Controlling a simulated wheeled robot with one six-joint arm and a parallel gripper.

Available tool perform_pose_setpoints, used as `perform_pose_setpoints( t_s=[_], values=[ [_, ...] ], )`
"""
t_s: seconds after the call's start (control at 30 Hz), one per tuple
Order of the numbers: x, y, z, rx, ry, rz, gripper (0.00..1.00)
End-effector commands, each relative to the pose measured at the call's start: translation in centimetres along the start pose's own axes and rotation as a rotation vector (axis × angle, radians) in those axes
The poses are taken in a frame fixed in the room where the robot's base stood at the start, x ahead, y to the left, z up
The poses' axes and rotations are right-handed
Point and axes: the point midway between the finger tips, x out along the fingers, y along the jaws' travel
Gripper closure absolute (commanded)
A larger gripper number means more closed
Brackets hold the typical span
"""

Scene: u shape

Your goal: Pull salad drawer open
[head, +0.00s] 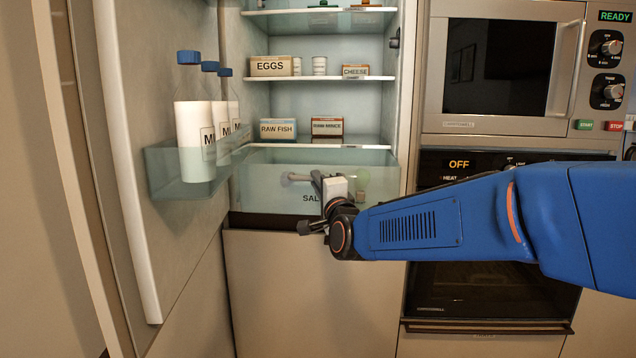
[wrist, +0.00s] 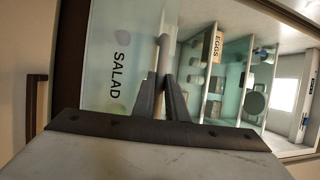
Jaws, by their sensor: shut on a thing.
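The salad drawer (head: 262,198) is a translucent pale-green bin at the bottom of the open fridge, with its label partly hidden behind my gripper in the head view. Its front also shows in the wrist view (wrist: 100,85), where the label reads SALAD and runs sideways. A grey bar handle (head: 298,177) crosses the upper part of the drawer front. My gripper (head: 318,179) is at the handle, and in the wrist view its two dark fingers (wrist: 161,78) are shut on the handle bar (wrist: 163,48). How far out the drawer stands is hard to tell.
The fridge door (head: 128,150) stands open at the left, its door bin (head: 172,186) holding milk bottles (head: 193,125). Shelves above the drawer hold boxes, including eggs (head: 270,66) and raw fish (head: 278,128). A microwave (head: 498,65) and oven (head: 490,290) are at the right, behind my arm.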

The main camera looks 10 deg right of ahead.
Motion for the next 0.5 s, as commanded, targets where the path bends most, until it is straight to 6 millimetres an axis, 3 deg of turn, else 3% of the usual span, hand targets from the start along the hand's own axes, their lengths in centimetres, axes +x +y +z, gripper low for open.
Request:
perform_pose_setpoints(
  t_s=[0.07,0.1,0.17,0.5],
  values=[
    [0.0,0.13,-0.02,0.0,0.0,0.002,1.0],
    [0.0,0.13,-0.02,0.0,0.0,0.002,0.81],
    [0.01,0.11,-0.02,0.0,0.0,0.002,0.69],
    [-0.17,0.02,-0.01,0.0,0.0,0.001,0.69]
  ],
)
